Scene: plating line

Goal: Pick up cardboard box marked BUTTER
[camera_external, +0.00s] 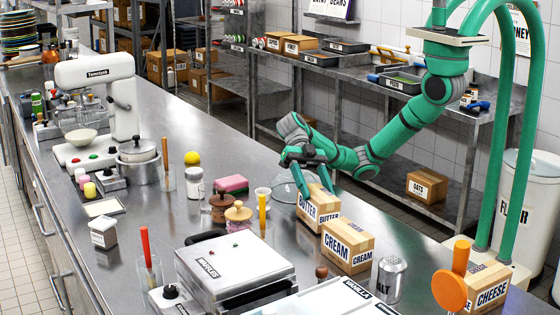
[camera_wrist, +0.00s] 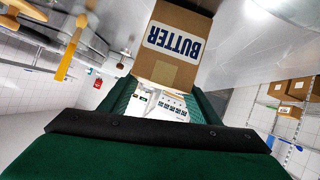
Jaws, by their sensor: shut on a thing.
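The cardboard box marked BUTTER (camera_external: 313,207) is on the long steel counter, or just above it, behind the CREAM box (camera_external: 348,246); I cannot tell if its base touches the counter. It looks slightly tilted. My gripper (camera_external: 312,178) reaches down from above, shut on the BUTTER box, with a green finger at its side. In the wrist view the BUTTER box (camera_wrist: 176,45) appears at the top, its label upside down, between the fingertips (camera_wrist: 160,85). Its far sides are hidden.
The CREAM box stands close in front. A salt shaker (camera_external: 389,279), a waffle iron (camera_external: 235,268) and a CHEESE box (camera_external: 489,287) are nearer the front. A glass with a yellow-handled tool (camera_external: 262,208) and a pink sponge (camera_external: 231,183) stand left. A shelf rack (camera_external: 350,75) is behind.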

